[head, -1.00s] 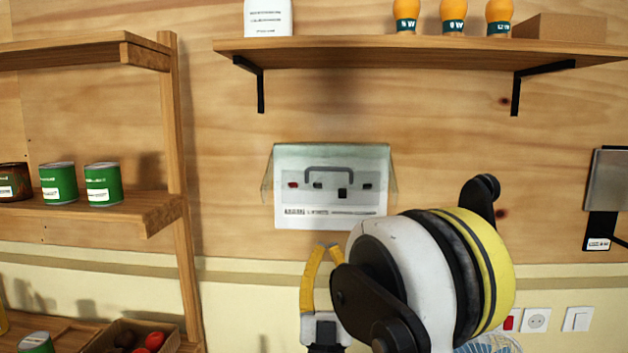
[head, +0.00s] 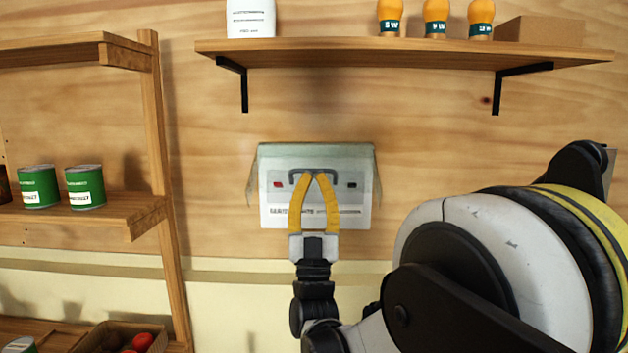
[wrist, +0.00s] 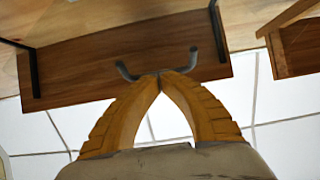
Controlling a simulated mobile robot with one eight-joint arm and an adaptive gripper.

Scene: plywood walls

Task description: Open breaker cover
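The breaker box (head: 270,215) is on the plywood wall in the middle of the head view. Its clear, pale cover (head: 366,165) hangs down over the white front, with a grey U-shaped handle (head: 296,177) on it. The handle also shows in the wrist view (wrist: 124,71). My gripper (head: 314,176) has yellow fingers whose tips come together at the middle of the handle bar. In the wrist view the fingertips (wrist: 160,77) meet against the bar. I cannot tell whether they touch or hook it. The fingers hide some of the breaker switches.
A wall shelf (head: 400,54) with bottles and a box hangs above the breaker box on black brackets. A wooden rack (head: 160,150) with green cans (head: 86,187) stands at the left. The wall between rack and breaker box is clear.

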